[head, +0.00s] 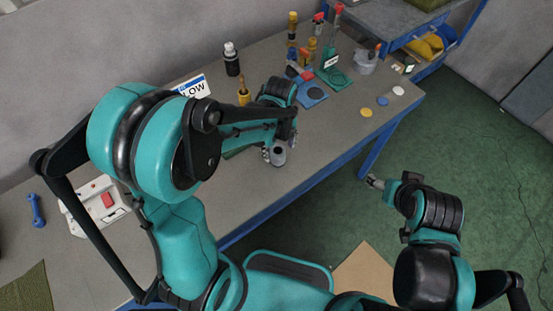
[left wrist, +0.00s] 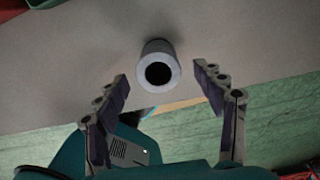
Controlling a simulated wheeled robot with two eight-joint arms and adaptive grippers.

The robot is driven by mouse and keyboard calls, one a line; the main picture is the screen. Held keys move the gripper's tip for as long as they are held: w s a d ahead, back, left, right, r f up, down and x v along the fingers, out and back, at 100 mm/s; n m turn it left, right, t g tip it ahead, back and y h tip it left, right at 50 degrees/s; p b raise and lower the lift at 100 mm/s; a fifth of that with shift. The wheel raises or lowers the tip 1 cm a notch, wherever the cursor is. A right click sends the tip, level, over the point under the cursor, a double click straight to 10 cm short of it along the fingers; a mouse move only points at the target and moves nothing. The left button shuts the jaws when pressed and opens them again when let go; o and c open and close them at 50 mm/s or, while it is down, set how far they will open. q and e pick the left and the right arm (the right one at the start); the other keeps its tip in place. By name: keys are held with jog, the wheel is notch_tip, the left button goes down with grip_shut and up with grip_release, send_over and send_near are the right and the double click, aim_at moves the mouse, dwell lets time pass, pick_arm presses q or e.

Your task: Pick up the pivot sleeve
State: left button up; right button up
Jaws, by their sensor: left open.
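The pivot sleeve is a grey hollow cylinder (head: 278,154) on the workbench near its front edge. In the left wrist view the sleeve (left wrist: 158,70) shows its dark bore facing the camera, between and just beyond the fingertips. My left gripper (left wrist: 161,88) is open, with one finger on each side of the sleeve and a visible gap to both. In the head view my left arm partly covers the left gripper (head: 270,152) beside the sleeve. My right gripper (head: 375,182) is off the bench over the green floor, small in view; its jaw state is unclear.
The grey workbench (head: 325,125) has a black bottle (head: 231,60), a blue block (head: 312,95) and several tools at the back. Yellow (head: 366,112), blue (head: 382,101) and white (head: 398,91) discs lie at the right end. A white box with a red part (head: 98,203) stands left.

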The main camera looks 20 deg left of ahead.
pick_arm(q)
jog(key=f+b, duration=0.1)
jog(key=f, duration=0.1)
jog(key=f+b, duration=0.1)
jog(key=f, duration=0.2)
jog(key=shift+w+a+f, duration=0.2)
jog(key=shift+f, duration=0.15)
jog(key=shift+s+r, duration=0.1)
jog(key=shift+c, duration=0.3)
jog(key=c, duration=1.4)
